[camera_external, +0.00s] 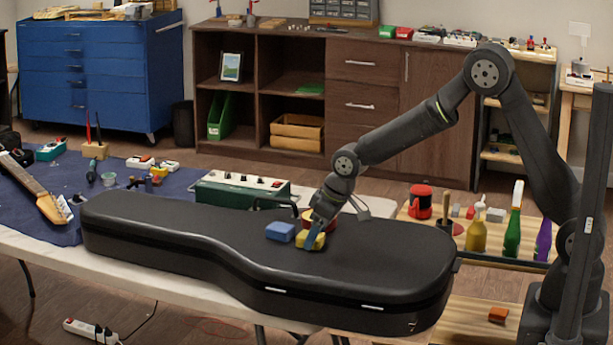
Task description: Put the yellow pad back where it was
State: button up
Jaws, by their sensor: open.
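The yellow pad (306,241) lies on the lid of the black guitar case (190,225). My gripper (316,233) is down at the pad, with a finger in front of its right side. The jaws are open; I cannot tell whether they touch the pad. The finger and wrist hide part of it. A blue pad (280,232) lies on the lid just left of the yellow pad. A round red and yellow object (306,217) shows behind the yellow pad, partly hidden by my gripper.
A green amplifier-like box (238,190) stands behind the case. A guitar neck (38,190) lies at the far left. Bottles, including a green one (512,235), and a red can (420,203) stand on the right shelf. The case lid's left part is clear.

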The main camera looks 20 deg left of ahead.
jog(key=v, duration=1.2)
jog(key=shift+r, duration=0.2)
jog(key=x, duration=1.1)
jog(key=shift+a+f, duration=0.1)
jog(key=shift+f, duration=0.3)
jog(key=shift+a, duration=0.2)
jog(key=shift+d+r, duration=0.1)
jog(key=shift+r, duration=1.75)
